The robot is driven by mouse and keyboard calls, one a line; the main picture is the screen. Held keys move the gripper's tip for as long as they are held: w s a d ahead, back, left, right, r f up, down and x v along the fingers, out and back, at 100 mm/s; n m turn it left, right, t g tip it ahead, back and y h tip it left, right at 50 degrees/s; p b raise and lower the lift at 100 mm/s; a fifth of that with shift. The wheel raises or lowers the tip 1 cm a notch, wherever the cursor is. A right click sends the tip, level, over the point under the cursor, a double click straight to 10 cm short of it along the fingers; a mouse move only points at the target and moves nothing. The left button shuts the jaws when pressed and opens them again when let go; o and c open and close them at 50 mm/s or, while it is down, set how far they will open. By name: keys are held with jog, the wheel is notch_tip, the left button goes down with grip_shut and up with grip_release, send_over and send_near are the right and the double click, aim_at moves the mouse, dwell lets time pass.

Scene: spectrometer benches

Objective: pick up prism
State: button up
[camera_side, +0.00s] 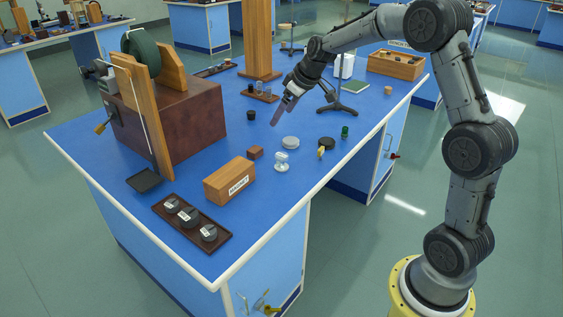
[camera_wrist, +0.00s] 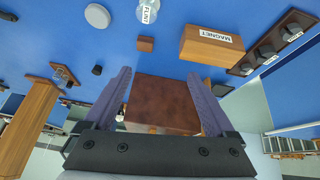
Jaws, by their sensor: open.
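A pale, clear glass piece (camera_side: 281,161) stands on the blue bench near its right edge; I take it to be the prism, though its exact shape is too small to tell. In the wrist view the glass piece (camera_wrist: 149,12) is at the top edge, cut off, with a label reading FLINT. My gripper (camera_side: 277,120) is above the bench, behind the glass piece and apart from it. Its fingers point downward at a slant. In the wrist view my gripper (camera_wrist: 159,74) has its two fingers wide apart with nothing held between them.
Around the glass piece are a pale disc (camera_side: 290,142), a small brown block (camera_side: 255,153) and a dark round item (camera_side: 327,143). A wooden MAGNET box (camera_side: 230,180) and a tray (camera_side: 158,208) of weights are in front. A large brown box (camera_side: 190,120) stands left.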

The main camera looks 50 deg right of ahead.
jog(key=m+g, duration=0.1)
jog(key=g, duration=0.1)
send_near(283, 155)
jog(key=x, duration=0.3)
jog(key=s+x, duration=0.1)
jog(key=x, duration=0.1)
jog(key=shift+w+d+f, duration=0.15)
jog(key=shift+d+f, duration=0.1)
jog(key=shift+f, duration=0.15)
jog(key=shift+t, duration=0.3)
jog(key=shift+w+a+x, duration=0.1)
jog(key=shift+a+x, duration=0.1)
jog(key=shift+x, duration=1.35)
jog(key=shift+w+a+x, duration=0.15)
jog(key=shift+x, duration=1.45)
jog(key=shift+s+r, duration=0.1)
jog(key=shift+c, duration=0.3)
grip_shut()
jog(key=shift+r, duration=0.1)
